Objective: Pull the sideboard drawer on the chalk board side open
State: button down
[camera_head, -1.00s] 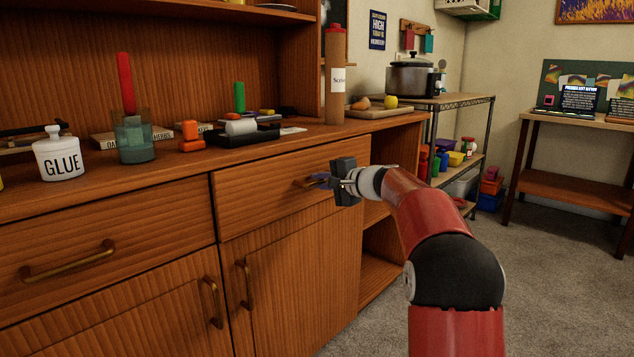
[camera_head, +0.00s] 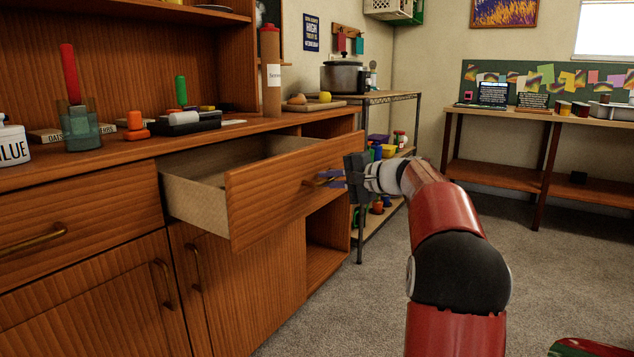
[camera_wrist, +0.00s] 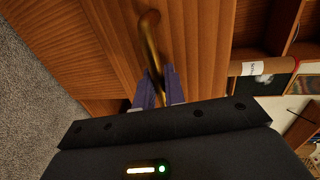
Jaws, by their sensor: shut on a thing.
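The right-hand sideboard drawer (camera_head: 275,192) stands well out from the wooden sideboard (camera_head: 85,287), and its pale inside shows behind the front. My gripper (camera_head: 328,179) is at the drawer front, shut on its brass handle. In the wrist view my two purple-grey fingers (camera_wrist: 158,90) close around the brass handle (camera_wrist: 150,40). The left-hand drawer (camera_head: 70,220) is shut. The green board (camera_head: 545,82) with pinned papers is on the far wall at the right.
A metal rack (camera_head: 385,97) with a pot stands beyond the sideboard. Grey carpet (camera_head: 560,250) is clear to the right.

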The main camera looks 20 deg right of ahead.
jog(key=shift+s+d, duration=0.35)
jog(key=shift+s, duration=0.2)
jog(key=c, duration=1.5)
grip_release()
jog(key=v, duration=0.8)
jog(key=shift+f, duration=0.1)
jog(key=shift+a, duration=0.1)
